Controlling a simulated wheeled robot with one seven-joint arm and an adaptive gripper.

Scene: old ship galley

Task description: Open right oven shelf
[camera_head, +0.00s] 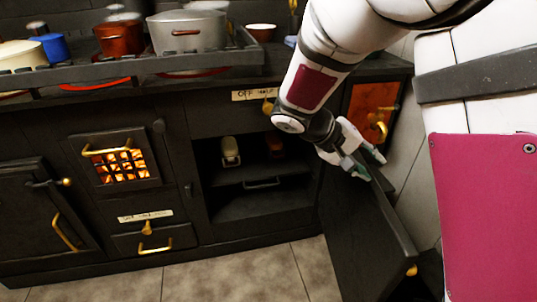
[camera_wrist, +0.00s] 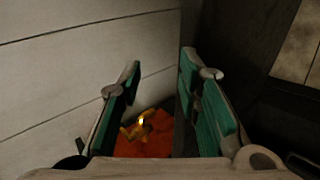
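The right oven's dark door (camera_head: 358,235) stands swung out toward the right side. Its compartment (camera_head: 255,208) is exposed, with a dark inner shelf (camera_head: 240,176) and a small bar handle on a lower rack.
An orange panel with a brass handle (camera_head: 371,108) is on the right, behind my gripper. A pale plank wall (camera_wrist: 60,80) lies to its left in the wrist view. Pots (camera_head: 187,31) stand on the stove top. Tiled floor (camera_head: 235,272) lies clear in front.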

